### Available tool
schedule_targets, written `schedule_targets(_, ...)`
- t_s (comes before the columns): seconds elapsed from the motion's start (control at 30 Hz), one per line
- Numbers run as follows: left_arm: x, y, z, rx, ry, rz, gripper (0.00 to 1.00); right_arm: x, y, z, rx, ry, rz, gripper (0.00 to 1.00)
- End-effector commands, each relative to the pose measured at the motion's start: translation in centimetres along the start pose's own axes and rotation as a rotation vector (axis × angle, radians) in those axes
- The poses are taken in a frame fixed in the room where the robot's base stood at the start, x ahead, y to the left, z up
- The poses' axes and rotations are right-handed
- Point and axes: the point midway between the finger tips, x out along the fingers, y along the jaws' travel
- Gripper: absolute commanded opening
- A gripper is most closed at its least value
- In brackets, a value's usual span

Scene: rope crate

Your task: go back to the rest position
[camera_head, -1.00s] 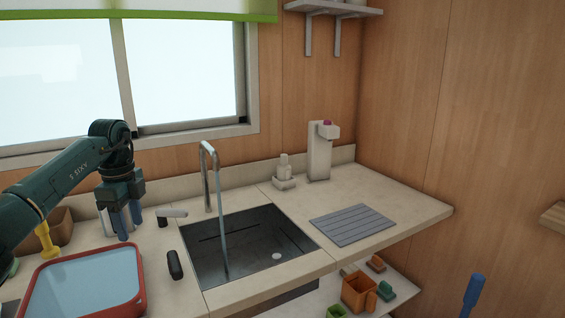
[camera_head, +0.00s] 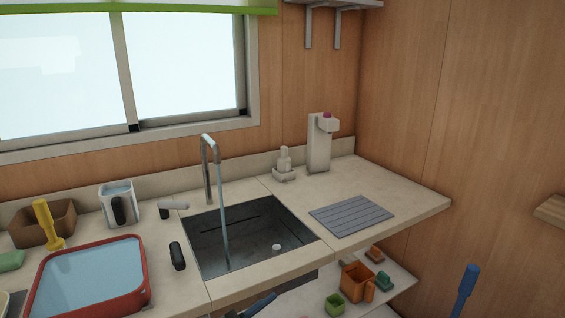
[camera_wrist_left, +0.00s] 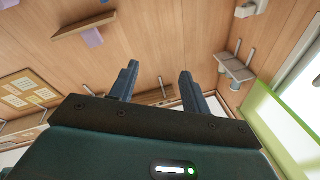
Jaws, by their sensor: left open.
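My left gripper (camera_wrist_left: 158,84) shows in the left wrist view with its two dark blue fingers spread apart and nothing between them. That view looks towards wood-panelled surfaces, with no counter near the fingers. In the head view the left arm no longer reaches over the counter. A small dark part (camera_head: 258,306) shows at the bottom edge below the sink; I cannot tell whether it is part of my arm. My right gripper is not in view.
The counter holds a red-rimmed tub of water (camera_head: 146,285), a brown box (camera_head: 32,232) with a yellow-handled tool (camera_head: 47,224), a clear container (camera_head: 117,205) and a sink (camera_head: 205,260) with a tap (camera_head: 207,170). A grey ridged mat (camera_head: 350,216) lies at the right.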

Motion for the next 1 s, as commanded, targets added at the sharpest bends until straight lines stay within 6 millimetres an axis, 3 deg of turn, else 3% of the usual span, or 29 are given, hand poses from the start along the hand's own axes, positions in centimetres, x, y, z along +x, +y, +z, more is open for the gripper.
schedule_targets(0.2, -9.7, 2.2, 4.2, -0.255, -0.348, -0.369, 0.47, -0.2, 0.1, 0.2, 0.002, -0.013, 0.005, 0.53)
schedule_targets(0.4, -19.0, 7.0, 6.7, -0.457, -0.701, -0.471, 0.47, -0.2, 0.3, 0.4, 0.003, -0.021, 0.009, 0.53)
schedule_targets(0.5, -21.9, 9.1, 6.8, -0.520, -0.809, -0.467, 0.47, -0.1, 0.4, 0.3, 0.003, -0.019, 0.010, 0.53)
schedule_targets(0.67, -23.8, 10.6, 6.7, -0.562, -0.879, -0.455, 0.47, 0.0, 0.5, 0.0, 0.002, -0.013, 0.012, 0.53)
schedule_targets(1.0, -23.8, 10.6, 6.8, -0.563, -0.882, -0.454, 0.47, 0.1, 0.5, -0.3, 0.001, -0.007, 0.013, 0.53)
